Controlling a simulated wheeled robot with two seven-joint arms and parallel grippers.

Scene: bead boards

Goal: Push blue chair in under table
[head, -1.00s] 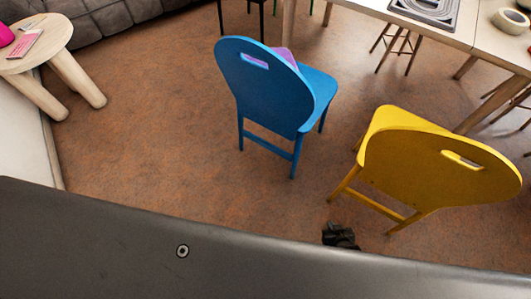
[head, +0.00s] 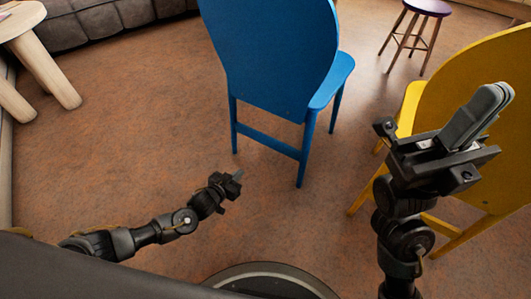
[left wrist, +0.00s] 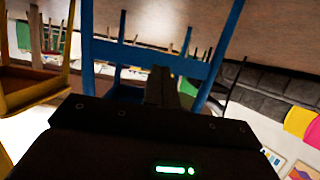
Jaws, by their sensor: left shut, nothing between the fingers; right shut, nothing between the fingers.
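The blue chair (head: 270,55) stands upright with its back toward me, at the top centre of the head view; the top of its backrest is cut off. Its blue legs and crossbar (left wrist: 150,55) fill the middle of the left wrist view. My left gripper (head: 237,176) is shut and empty, low over the floor in front of the chair's left legs; it also shows in the left wrist view (left wrist: 168,88). I see no contact with the chair. My right gripper (head: 494,97) is shut and empty, raised in front of the yellow chair.
The yellow chair (head: 475,85) stands close on the right, partly behind my right arm. A stool with a purple seat (head: 427,7) stands farther back. A grey sofa (head: 105,17) and a wooden side table (head: 20,20) are at upper left. The floor left of the blue chair is clear.

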